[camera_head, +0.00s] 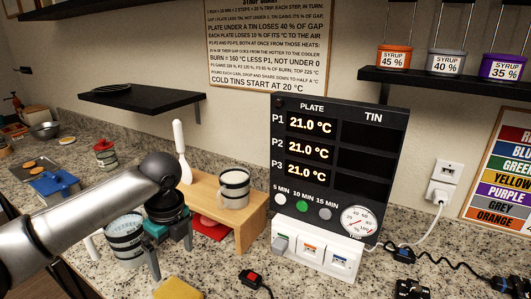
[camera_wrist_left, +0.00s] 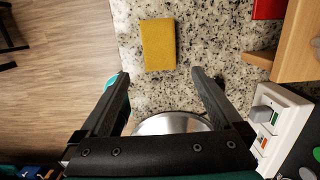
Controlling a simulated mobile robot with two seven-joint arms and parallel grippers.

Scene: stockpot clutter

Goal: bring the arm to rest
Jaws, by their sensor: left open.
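My left arm comes in from the left in the head view and its left gripper (camera_head: 171,262) points down over the front of the granite counter. The jaws are open, with nothing between the fingertips. In the left wrist view the open fingers (camera_wrist_left: 160,76) stand apart on either side, with a yellow sponge (camera_wrist_left: 158,44) lying just beyond the tips. The sponge also shows at the bottom of the head view (camera_head: 177,289). A shiny round metal thing (camera_wrist_left: 172,124) shows partly behind the gripper's body in the wrist view. My right gripper is not in view.
A striped tin (camera_head: 125,240) stands left of the gripper. A wooden stand (camera_head: 252,222) with a white tin (camera_head: 234,188) on it is to the right. The display panel (camera_head: 340,160) stands farther right. The counter edge and floor (camera_wrist_left: 55,70) show at left in the wrist view.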

